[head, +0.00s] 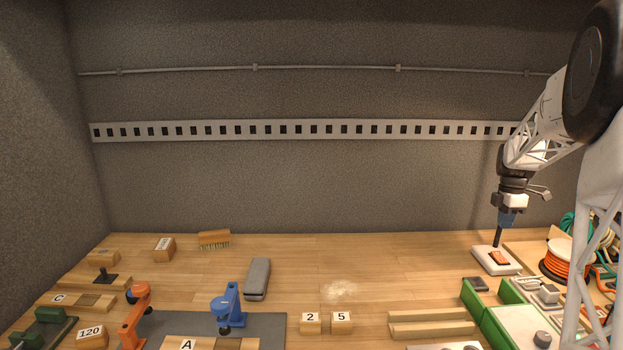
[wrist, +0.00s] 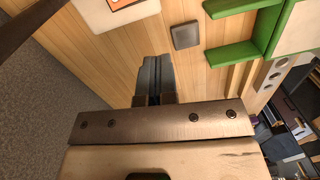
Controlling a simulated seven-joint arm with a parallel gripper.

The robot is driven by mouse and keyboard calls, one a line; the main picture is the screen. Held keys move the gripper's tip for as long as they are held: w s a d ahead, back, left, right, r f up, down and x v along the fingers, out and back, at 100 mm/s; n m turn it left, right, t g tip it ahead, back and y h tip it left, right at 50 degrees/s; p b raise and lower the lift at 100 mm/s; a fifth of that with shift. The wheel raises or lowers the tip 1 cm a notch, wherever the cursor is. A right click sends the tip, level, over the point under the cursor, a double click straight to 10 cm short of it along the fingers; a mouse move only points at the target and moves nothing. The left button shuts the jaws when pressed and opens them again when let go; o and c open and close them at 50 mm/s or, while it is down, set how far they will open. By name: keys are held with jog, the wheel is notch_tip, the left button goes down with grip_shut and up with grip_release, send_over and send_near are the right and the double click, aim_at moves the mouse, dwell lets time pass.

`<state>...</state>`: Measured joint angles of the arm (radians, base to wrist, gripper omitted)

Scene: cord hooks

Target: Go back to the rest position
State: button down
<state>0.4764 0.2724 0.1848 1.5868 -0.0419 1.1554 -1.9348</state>
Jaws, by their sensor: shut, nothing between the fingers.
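My gripper (head: 498,238) is at the right of the head view, pointing down. Its dark fingertips are close to the white box with an orange switch (head: 499,258); I cannot tell whether they touch it. In the wrist view the gripper's grey fingers (wrist: 152,64) are together with nothing between them. Part of the white box (wrist: 110,14) shows at the top of that view, apart from the fingers.
Green-walled holders (head: 507,322) and a spool of orange cord (head: 567,262) crowd the right side. A grey case (head: 257,279), a blue clamp-like tool (head: 228,308) and an orange one (head: 136,314) stand left of centre. The table's back middle is mostly clear.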

jog(key=s+a+r+m+t, duration=0.1)
jog(key=s+a+r+m, duration=0.3)
jog(key=s+a, duration=0.7)
jog(key=s+a+r+m+t, duration=0.1)
jog(key=s+a+r+m, duration=0.35)
jog(key=s+a, duration=0.65)
jog(key=s+a+f+m, duration=0.3)
jog(key=s+a, duration=0.5)
jog(key=s, duration=0.4)
jog(key=s+a+f+m+t, duration=0.1)
jog(key=s+a+f+m, duration=0.2)
jog(key=s+a, duration=0.6)
jog(key=s+m, duration=0.2)
jog(key=s, duration=0.1)
jog(key=shift+a+m, duration=0.15)
jog(key=shift+m, duration=0.2)
jog(key=shift+w+r, duration=0.15)
jog(key=shift+w, duration=0.05)
